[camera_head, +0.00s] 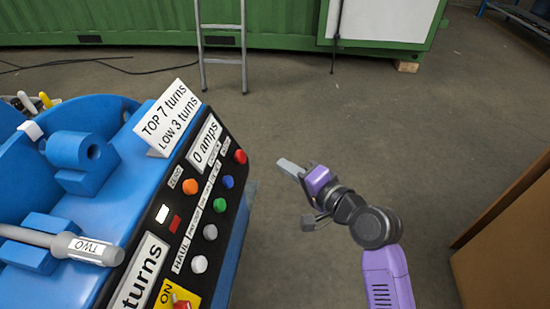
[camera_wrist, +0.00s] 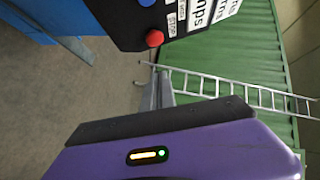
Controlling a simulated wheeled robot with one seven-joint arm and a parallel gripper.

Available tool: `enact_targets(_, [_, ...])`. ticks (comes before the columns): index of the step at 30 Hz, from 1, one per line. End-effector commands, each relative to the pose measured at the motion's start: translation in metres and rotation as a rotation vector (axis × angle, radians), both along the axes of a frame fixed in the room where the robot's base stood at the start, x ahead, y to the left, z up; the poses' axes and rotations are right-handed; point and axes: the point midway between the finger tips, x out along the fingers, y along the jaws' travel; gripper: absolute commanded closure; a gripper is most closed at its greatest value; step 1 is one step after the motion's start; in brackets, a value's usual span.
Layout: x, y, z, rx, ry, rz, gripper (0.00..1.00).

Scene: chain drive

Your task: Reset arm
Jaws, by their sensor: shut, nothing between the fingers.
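My gripper (camera_head: 283,165) is at the end of my purple and black arm, in the middle of the head view. Its fingers are shut with nothing between them. It is held in open space to the right of the blue machine's black control panel (camera_head: 190,215), apart from it. In the wrist view the shut fingers (camera_wrist: 160,92) point up toward the panel's lower edge, close below the red button (camera_wrist: 155,38) in the picture. The same red button (camera_head: 240,156) is at the panel's upper right in the head view.
The blue machine (camera_head: 130,165) fills the left, with a TWO-labelled grey handle (camera_head: 85,248) and a turns sign (camera_head: 165,118). A ladder (camera_head: 222,60) leans at a green container (camera_head: 120,22). A brown panel (camera_head: 510,250) stands at right. The floor between is clear.

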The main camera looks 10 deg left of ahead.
Motion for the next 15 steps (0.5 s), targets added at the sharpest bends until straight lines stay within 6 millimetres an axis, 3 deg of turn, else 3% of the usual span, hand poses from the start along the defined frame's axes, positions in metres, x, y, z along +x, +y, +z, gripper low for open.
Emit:
enact_targets(6, [-0.0109,-0.0111,0.0039,0.001,0.001,0.000,1.00])
enact_targets(15, [-0.0113,-0.0119,0.0039,0.000,0.000,0.000,1.00])
